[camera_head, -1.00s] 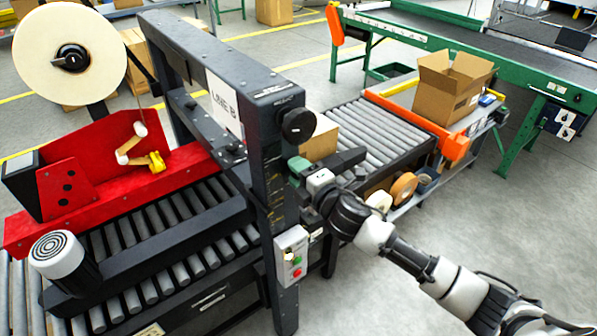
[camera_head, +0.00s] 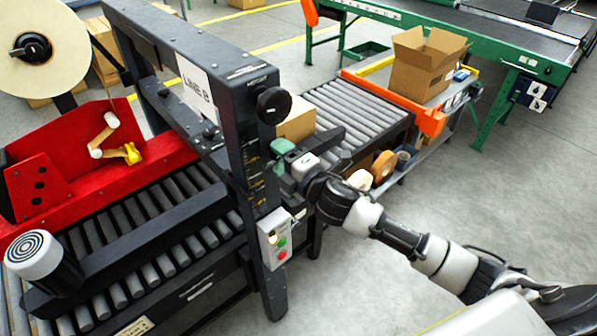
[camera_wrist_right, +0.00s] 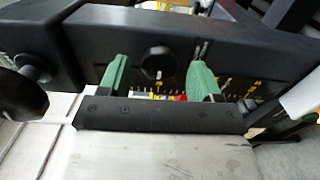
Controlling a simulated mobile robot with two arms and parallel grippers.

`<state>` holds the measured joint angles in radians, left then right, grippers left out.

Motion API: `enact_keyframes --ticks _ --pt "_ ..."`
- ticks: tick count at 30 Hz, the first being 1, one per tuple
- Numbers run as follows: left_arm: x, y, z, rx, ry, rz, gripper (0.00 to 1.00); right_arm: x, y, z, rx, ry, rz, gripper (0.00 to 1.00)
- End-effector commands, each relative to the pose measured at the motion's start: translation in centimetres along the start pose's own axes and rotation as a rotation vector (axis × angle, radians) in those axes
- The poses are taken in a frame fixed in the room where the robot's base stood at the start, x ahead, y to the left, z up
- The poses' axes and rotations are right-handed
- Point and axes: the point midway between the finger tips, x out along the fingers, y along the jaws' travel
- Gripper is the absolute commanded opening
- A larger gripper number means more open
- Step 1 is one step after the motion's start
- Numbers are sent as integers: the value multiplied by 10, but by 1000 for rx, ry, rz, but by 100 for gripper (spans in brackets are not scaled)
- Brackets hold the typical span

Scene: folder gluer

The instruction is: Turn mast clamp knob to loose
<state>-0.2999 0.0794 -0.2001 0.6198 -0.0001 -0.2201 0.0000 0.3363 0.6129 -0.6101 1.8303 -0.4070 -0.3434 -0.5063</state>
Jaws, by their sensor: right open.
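A small round black knob (camera_wrist_right: 157,62) shows on the dark mast in the right wrist view, beside a scale with yellow marks; I take it for the mast clamp knob. My right gripper (camera_wrist_right: 158,78) is open, its green fingers on either side of the knob in the picture. Contact cannot be judged. In the head view the right gripper (camera_head: 281,157) is at the mast (camera_head: 240,110), below a larger black knob (camera_head: 273,105), and the small knob is not discernible there. My left gripper is not in view.
The larger knob also shows in the right wrist view (camera_wrist_right: 20,98). A control box (camera_head: 275,240) with buttons is on the mast below my gripper. A carton (camera_head: 297,122) stands behind it on the rollers. An open carton (camera_head: 425,65) stands farther back. Right floor is clear.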

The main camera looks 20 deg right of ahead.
Motion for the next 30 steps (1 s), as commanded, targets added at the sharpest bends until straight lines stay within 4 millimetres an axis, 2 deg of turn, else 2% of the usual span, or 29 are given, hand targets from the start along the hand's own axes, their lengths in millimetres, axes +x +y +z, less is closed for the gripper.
enact_keyframes --ticks 6,12,18,30 --pt "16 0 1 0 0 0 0 -44 -5 0 -1 1 -4 64" --pt "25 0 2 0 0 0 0 -75 -4 0 -1 0 -3 64" --pt "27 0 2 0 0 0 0 -87 -1 0 -1 0 -1 64" --pt "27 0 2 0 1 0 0 -88 0 0 -1 0 0 64"
